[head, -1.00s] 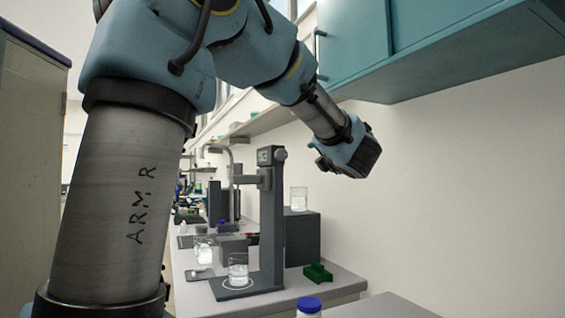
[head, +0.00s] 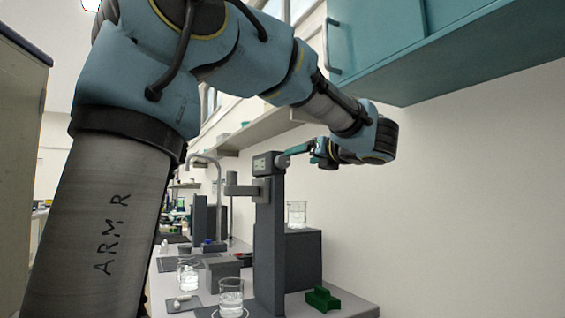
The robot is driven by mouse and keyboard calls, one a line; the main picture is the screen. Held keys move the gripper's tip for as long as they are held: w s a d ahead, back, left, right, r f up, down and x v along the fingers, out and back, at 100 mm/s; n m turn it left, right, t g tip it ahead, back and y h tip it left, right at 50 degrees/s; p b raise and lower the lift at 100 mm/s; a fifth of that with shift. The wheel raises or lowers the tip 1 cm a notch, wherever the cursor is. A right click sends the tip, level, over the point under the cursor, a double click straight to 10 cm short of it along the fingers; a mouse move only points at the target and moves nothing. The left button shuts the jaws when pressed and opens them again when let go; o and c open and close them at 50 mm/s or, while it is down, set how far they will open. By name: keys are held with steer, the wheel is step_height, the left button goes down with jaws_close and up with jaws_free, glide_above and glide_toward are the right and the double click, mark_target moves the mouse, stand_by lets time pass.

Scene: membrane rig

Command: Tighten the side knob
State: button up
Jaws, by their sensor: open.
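The grey rig stand (head: 269,240) rises from the bench, with a small display on its head (head: 264,164). A grey side arm with a cylindrical end (head: 240,186) sticks out to the left of its column. I cannot make out the side knob for certain at this size. My gripper (head: 296,152) points left at the top of the column, beside the right of the head. Its jaws are open, seen small and nearly edge-on. I cannot tell whether they touch the rig. A glass beaker (head: 231,298) stands at the foot of the stand.
A dark grey block (head: 305,262) behind the stand carries another beaker (head: 297,213). A green holder (head: 322,299) lies on the bench to the right. More glassware (head: 188,273) stands left. Bare wall lies to the right.

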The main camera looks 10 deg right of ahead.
mark_target(285, 160)
steer(key=p+x, duration=0.3)
steer(key=x, duration=0.7)
steer(key=shift+s, duration=0.1)
jaws_close()
stand_by(0.3)
